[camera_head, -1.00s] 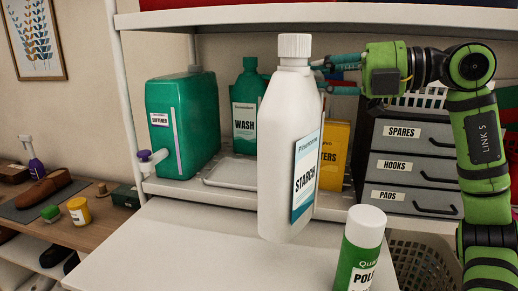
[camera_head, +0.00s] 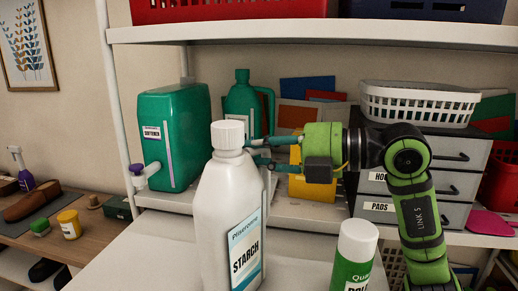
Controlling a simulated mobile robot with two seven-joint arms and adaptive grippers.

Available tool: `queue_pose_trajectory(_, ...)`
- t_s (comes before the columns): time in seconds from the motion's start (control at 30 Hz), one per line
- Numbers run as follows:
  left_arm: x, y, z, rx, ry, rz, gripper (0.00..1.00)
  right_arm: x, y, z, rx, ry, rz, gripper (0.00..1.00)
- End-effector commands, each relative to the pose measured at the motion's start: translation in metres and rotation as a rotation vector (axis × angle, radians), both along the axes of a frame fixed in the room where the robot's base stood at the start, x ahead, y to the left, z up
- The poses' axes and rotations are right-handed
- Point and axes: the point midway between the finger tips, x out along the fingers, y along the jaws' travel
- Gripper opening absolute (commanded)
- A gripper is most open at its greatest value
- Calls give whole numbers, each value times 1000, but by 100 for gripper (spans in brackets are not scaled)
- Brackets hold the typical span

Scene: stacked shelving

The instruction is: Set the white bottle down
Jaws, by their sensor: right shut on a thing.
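The white bottle (camera_head: 222,205), with a ribbed white cap and a STARCH label, stands upright in the front middle. Its lower end is cut off by the bottom of the picture, so I cannot tell whether it touches the white surface (camera_head: 150,252) below. My right gripper (camera_head: 250,150) comes in from the right and is shut on the bottle just below the cap; the far finger is partly hidden by the bottle. My left gripper is not in view.
A green and white spray can (camera_head: 354,257) stands close to the bottle's right. Behind are a green softener canister (camera_head: 173,135), a green wash jug (camera_head: 241,103) and grey drawers (camera_head: 450,188) under a white basket (camera_head: 418,103). The white surface left of the bottle is clear.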

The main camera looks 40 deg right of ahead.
Motion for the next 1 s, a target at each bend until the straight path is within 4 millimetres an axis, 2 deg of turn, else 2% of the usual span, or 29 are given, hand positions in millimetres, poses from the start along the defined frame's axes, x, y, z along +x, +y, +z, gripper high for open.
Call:
queue_pose_trajectory(0.3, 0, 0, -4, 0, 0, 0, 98, 0, 0, -2, 3, -5, -1, 0)
queue_pose_trajectory(0.33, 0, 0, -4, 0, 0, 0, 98, 0, 0, -3, -1, -1, 0, 27)
queue_pose_trajectory(0.37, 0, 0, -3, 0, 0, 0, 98, 0, 0, -2, -1, -1, 0, 39)
queue_pose_trajectory(0.4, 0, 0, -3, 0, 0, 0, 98, 0, 0, -2, -1, -1, 0, 47)
queue_pose_trajectory(0.87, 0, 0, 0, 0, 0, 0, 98, -1, 0, 1, -1, 1, 2, 47)
queue_pose_trajectory(1.0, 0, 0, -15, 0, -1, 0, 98, -18, -14, -1, 0, 0, -3, 47)
